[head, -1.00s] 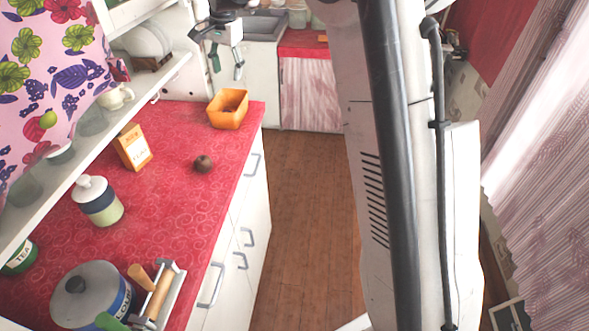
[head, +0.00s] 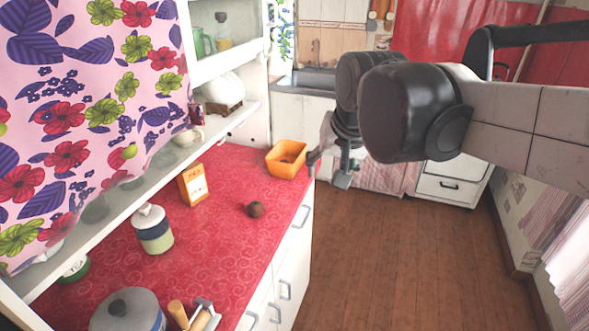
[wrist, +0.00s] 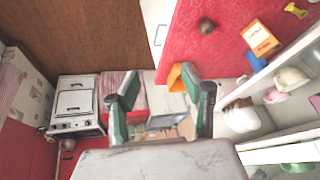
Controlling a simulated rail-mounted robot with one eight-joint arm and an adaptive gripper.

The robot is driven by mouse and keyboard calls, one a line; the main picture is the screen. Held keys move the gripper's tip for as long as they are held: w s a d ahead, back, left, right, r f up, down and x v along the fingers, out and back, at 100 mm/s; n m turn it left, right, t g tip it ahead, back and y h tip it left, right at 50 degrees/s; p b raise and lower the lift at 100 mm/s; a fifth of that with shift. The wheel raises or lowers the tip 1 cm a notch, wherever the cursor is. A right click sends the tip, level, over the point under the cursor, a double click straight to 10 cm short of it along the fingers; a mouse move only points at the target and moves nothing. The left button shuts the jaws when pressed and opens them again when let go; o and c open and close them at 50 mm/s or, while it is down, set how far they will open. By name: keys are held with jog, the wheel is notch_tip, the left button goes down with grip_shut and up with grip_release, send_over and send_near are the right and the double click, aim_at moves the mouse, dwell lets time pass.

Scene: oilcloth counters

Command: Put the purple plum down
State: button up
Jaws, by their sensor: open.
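A dark, purplish-brown round fruit (head: 256,209), which looks like the plum, rests on the red counter (head: 225,240), in front of an orange bin (head: 287,172). It also shows at the top of the wrist view (wrist: 207,25). My gripper (head: 328,170) is open and looks empty. It hangs over the counter's right edge near the orange bin in the head view, apart from the fruit. In the wrist view its two green fingers (wrist: 158,95) are spread, with nothing seen between them. The bin (wrist: 176,77) is partly hidden behind a finger there.
An orange-and-white carton (head: 193,186), a lidded jar (head: 153,229) and a grey-lidded canister (head: 128,310) stand on the counter. A shelf (head: 120,193) overhangs its left side. Bare counter surrounds the fruit. Wooden floor (head: 400,260) lies open to the right.

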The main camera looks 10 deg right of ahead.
jog(key=s+f+n+t, duration=0.1)
jog(key=s+f+n, duration=0.2)
jog(key=s+f, duration=0.4)
jog(key=s, duration=0.5)
jog(key=shift+f+t, duration=0.25)
jog(key=shift+t, duration=0.05)
jog(key=shift+d, duration=0.1)
notch_tip(320, 180, down, 4)
jog(key=b, duration=0.3)
jog(key=shift+b, duration=0.4)
jog(key=shift+r, duration=0.1)
